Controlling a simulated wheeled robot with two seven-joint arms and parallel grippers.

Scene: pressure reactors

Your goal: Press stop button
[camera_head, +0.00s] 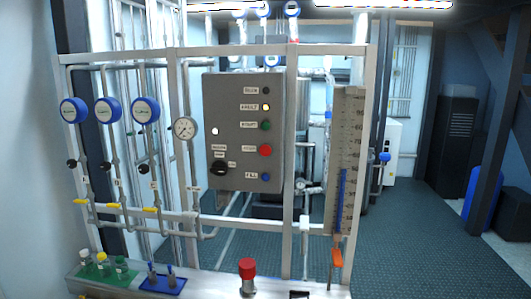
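A grey control box (228,110) is mounted on the metal frame in the middle of the head view. On its right side is a column of lamps and buttons with small labels. The red button (265,150) sits below the green button (265,126) and above the blue button (266,177). The label (249,149) beside the red button appears to read STOP, though it is small. Nothing covers the red button. Neither of my grippers is in view.
A black rotary knob (219,168) is on the box's lower left. A red-topped cylinder (248,268) stands on the front ledge. Left are blue gauges (108,112) and pipes; right is a scale board (346,160) with an orange end piece (337,258). The green floor (420,260) at right is clear.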

